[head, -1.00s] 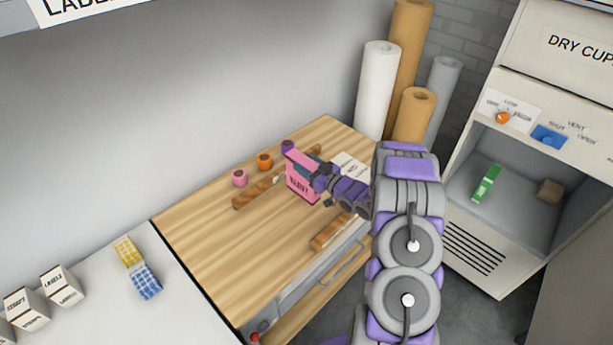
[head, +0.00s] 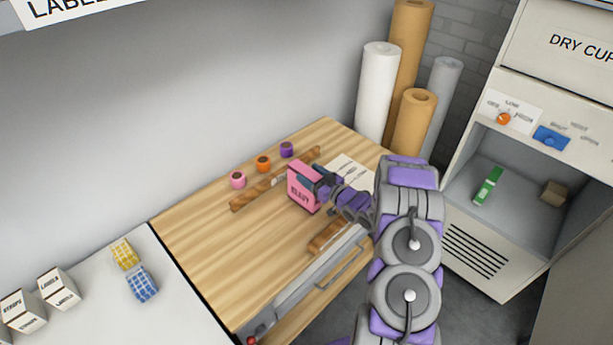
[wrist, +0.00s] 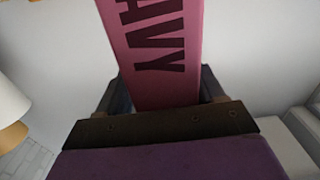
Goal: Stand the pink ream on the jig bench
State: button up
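The pink ream (head: 302,190), a box with dark "HEAVY" lettering, is upright over the wooden jig bench (head: 215,256), towards its middle right. My gripper (head: 320,183) reaches it from the right and is shut on it. In the wrist view the ream (wrist: 160,55) stands between the two fingers of the gripper (wrist: 160,100). Whether its bottom touches the bench top is hard to tell. The ream hides part of the bench behind it.
A wooden strip (head: 255,192) lies behind the ream, with pink (head: 237,180), orange (head: 263,163) and purple (head: 286,149) small pots beyond. Another wooden piece (head: 328,235) lies near the front edge. Paper rolls (head: 377,92) stand at the back right. The bench's left part is clear.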

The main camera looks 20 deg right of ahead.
jog(key=shift+o, duration=0.8)
jog(key=shift+d+f, duration=0.15)
jog(key=shift+d, duration=0.6)
jog(key=shift+a+r, duration=0.2)
jog(key=shift+a, duration=1.1)
jog(key=shift+d+r, duration=0.1)
jog(key=shift+d, duration=0.35)
jog(key=d+p+v, duration=0.1)
jog(key=v, duration=1.1)
notch_tip(320, 180, up, 7)
jog(key=w+d+g+h, duration=0.3)
jog(key=g+h, duration=0.3)
jog(key=h, duration=0.1)
jog(key=s+a+r+m+g+h, duration=0.2)
jog(key=s+a+r+g+h, duration=0.15)
jog(key=s+r, duration=0.35)
jog(key=s+a+r+g+y, duration=0.1)
jog(key=s+a+r+g, duration=0.2)
jog(key=s+a, duration=0.5)
jog(key=s+a+r+m+g+y, duration=0.1)
jog(key=s+a+r+g+y, duration=0.1)
jog(key=s+a, duration=0.6)
jog(key=s+a+r+m+g+y, duration=0.1)
jog(key=s+a+r+g, duration=0.2)
jog(key=s+a, duration=0.5)
jog(key=s+g, duration=0.1)
jog(key=s, duration=0.9)
jog(key=shift+r, duration=0.3)
